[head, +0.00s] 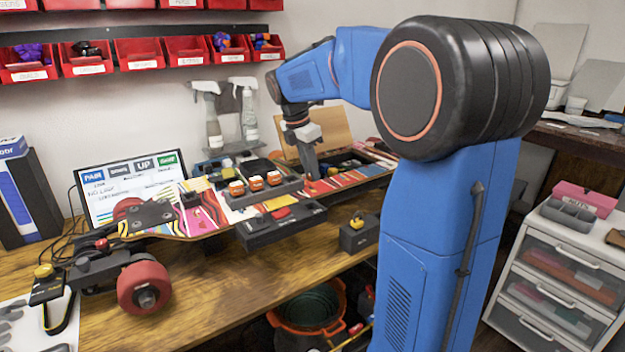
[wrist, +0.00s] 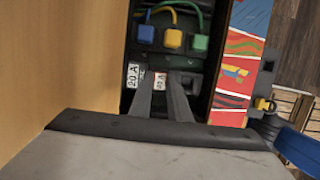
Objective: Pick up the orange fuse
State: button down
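I cannot make out the orange fuse for sure. Three orange pieces with pale tops (head: 256,183) stand in a row in a dark holder on the skateboard, left of my gripper (head: 311,168) in the head view. My gripper points down into the board's open compartment. In the wrist view my gripper's two dark fingers (wrist: 162,84) reach in beside a white "20 A" label (wrist: 133,75). A red-and-white label (wrist: 160,81) shows between the fingertips. I cannot tell whether the fingers grip anything there.
Blue (wrist: 146,34), yellow (wrist: 172,38) and green (wrist: 200,42) connectors with wires sit past the fingertips. The raised tan lid (head: 322,130) stands behind the compartment.

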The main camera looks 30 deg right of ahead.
jog(key=shift+r, duration=0.1)
notch_tip(320, 180, up, 10)
dwell(0.6)
